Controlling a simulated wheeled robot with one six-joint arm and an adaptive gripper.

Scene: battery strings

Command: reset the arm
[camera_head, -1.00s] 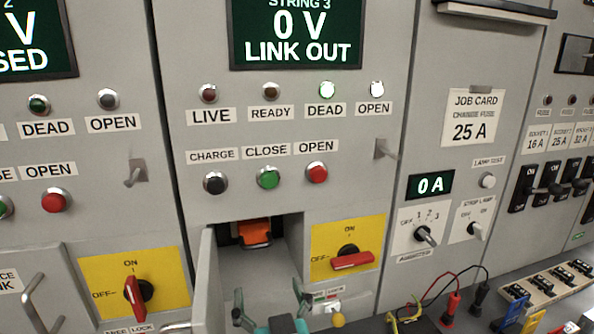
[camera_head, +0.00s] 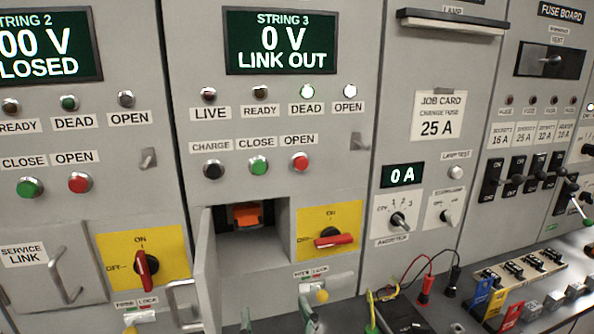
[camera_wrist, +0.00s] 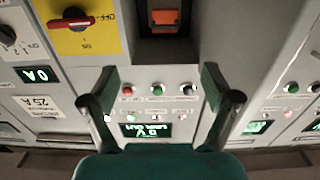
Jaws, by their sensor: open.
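My gripper (camera_wrist: 159,95) is open and empty in the wrist view, its two dark green fingers spread apart. The wrist view is upside down, with the String 3 panel beyond the fingers. In the head view only the finger ends of my gripper (camera_head: 276,322) show at the bottom edge, below the open compartment. The compartment (camera_head: 262,247) has its door (camera_head: 206,270) swung open to the left. An orange piece (camera_head: 247,215) sits at the back of it. The String 3 display (camera_head: 281,42) reads 0 V, LINK OUT.
A red rotary switch (camera_head: 333,241) on a yellow plate is right of the compartment, its handle lying sideways. Red and black leads (camera_head: 424,290), small colored blocks (camera_head: 487,297) and a fuse rack (camera_head: 520,268) are on the bench at right. The open door juts outward.

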